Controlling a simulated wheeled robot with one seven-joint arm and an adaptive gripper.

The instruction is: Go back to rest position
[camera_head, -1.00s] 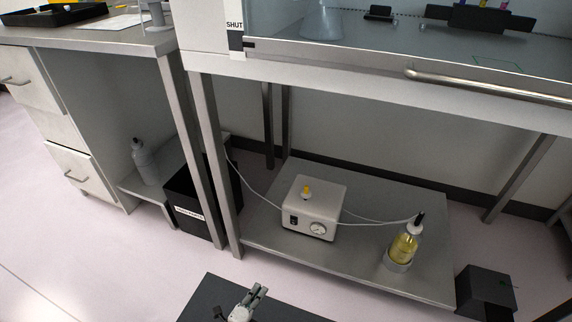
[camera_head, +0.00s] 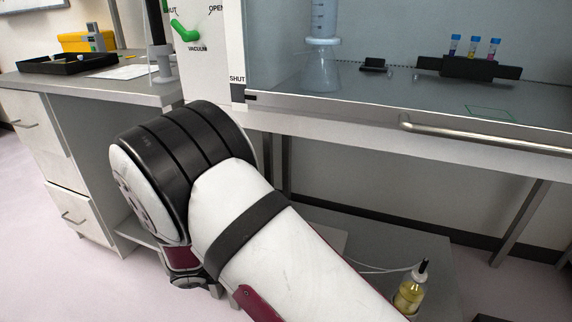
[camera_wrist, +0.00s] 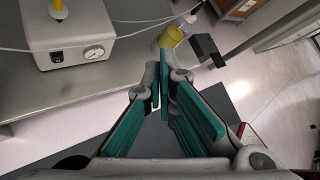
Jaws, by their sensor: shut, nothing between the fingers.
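My gripper (camera_wrist: 160,88) shows in the wrist view with its teal-padded fingers converging to closed tips, nothing held. It hangs above the floor in front of the lower steel shelf (camera_wrist: 60,95). In the head view my white and black arm fills the lower middle, and the gripper itself is out of that picture.
A vacuum pump (camera_wrist: 75,35) and a bottle of yellow liquid (camera_wrist: 173,36) stand on the lower shelf; the bottle also shows in the head view (camera_head: 408,298). A black box (camera_wrist: 207,49) is beyond the fingertips. The glass-fronted cabinet's handrail (camera_head: 480,137) runs above the shelf.

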